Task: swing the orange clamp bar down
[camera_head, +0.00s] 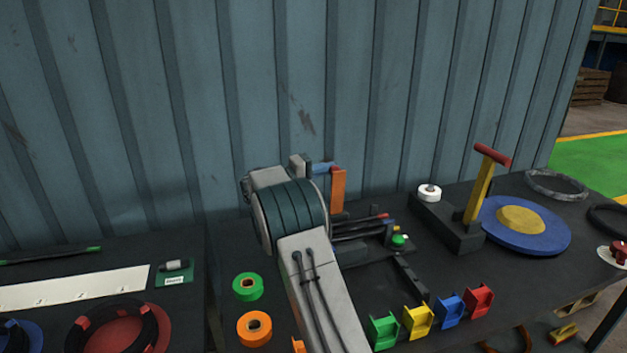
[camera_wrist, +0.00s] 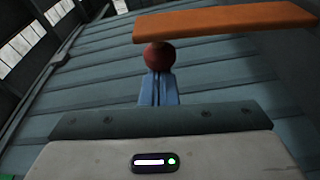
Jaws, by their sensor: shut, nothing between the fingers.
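The orange clamp bar (camera_head: 338,190) stands upright behind my arm in the head view, near the middle of the bench. In the wrist view the bar (camera_wrist: 230,21) crosses the top, with a round dark red knob (camera_wrist: 159,57) below its left end. My gripper (camera_wrist: 158,78) has its blue fingers shut together, with nothing between them. The fingertips overlap the lower edge of the knob in the wrist view; I cannot tell whether they touch it. In the head view, part of my gripper (camera_head: 322,168) shows beside the bar's top.
A yellow lever with a red handle (camera_head: 478,190) stands to the right, beside a blue and yellow disc (camera_head: 535,229). Green (camera_head: 248,287) and orange (camera_head: 254,328) rolls lie left of my arm. Several coloured holders line the front edge. A corrugated wall (camera_head: 300,90) closes the back.

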